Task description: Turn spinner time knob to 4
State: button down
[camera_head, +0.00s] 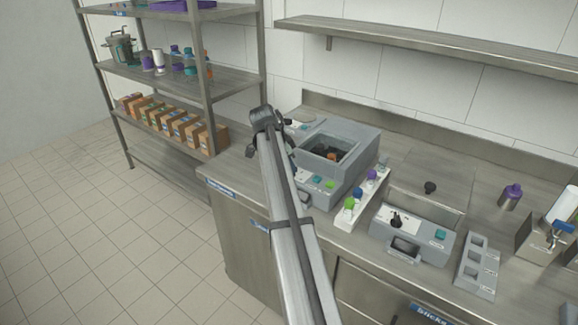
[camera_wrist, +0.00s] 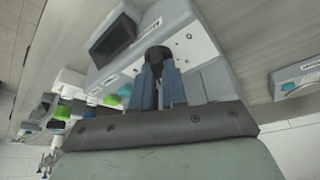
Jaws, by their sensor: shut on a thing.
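A black knob (camera_wrist: 157,54) sits on a white panel (camera_wrist: 188,42) with small dial marks, on a grey machine with a dark window (camera_wrist: 112,38). My gripper (camera_wrist: 158,72) is shut on this knob, with one blue-grey finger on each side of it. The fingers hide part of the knob. Its pointer and the dial numbers are too small to read, so I cannot tell its setting.
Green and teal buttons (camera_head: 325,183) are on the open-topped machine's front. A white rack (camera_head: 362,198) of colored-capped vials stands beside it. Farther right are a grey device (camera_head: 412,234) with a black knob, a grey holder (camera_head: 477,266) and a purple-capped bottle (camera_head: 511,196).

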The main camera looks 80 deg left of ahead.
dwell(0.3)
jog(key=c, duration=1.2)
grip_release()
jog(key=shift+o, duration=0.2)
jog(key=shift+r, duration=0.1)
jog(key=v, duration=1.3)
jog(key=shift+r, duration=0.25)
jog(key=shift+s, duration=0.1)
